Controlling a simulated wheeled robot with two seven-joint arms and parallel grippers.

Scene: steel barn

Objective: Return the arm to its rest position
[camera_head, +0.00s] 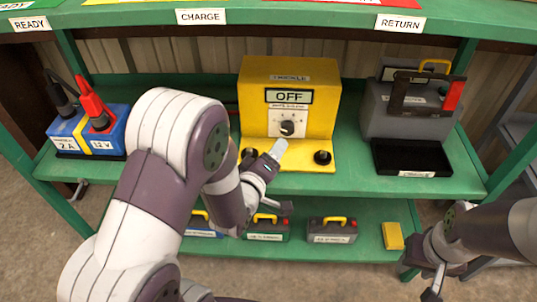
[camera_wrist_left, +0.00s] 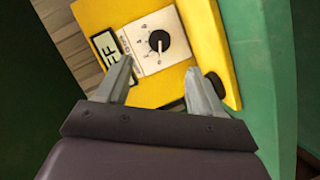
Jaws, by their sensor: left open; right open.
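My left arm reaches up from the lower left in the head view and bends in front of the shelf. Its gripper (camera_head: 277,165) is in front of the lower part of the yellow charger (camera_head: 255,90). In the left wrist view this gripper (camera_wrist_left: 160,85) is open and empty, with the charger's black dial (camera_wrist_left: 159,41) beyond and between its fingers. The charger's panel reads OFF, and the dial (camera_head: 287,128) shows clear of the gripper. My right gripper (camera_head: 424,282) is open and empty at the lower right, low beside the shelf's right end.
A blue battery (camera_head: 70,130) with a red and a black clamp stands left on the green shelf (camera_head: 360,180). A grey unit (camera_head: 390,120) and a black tray (camera_head: 412,158) are at right. Batteries and a yellow block (camera_head: 393,236) sit on the lower shelf.

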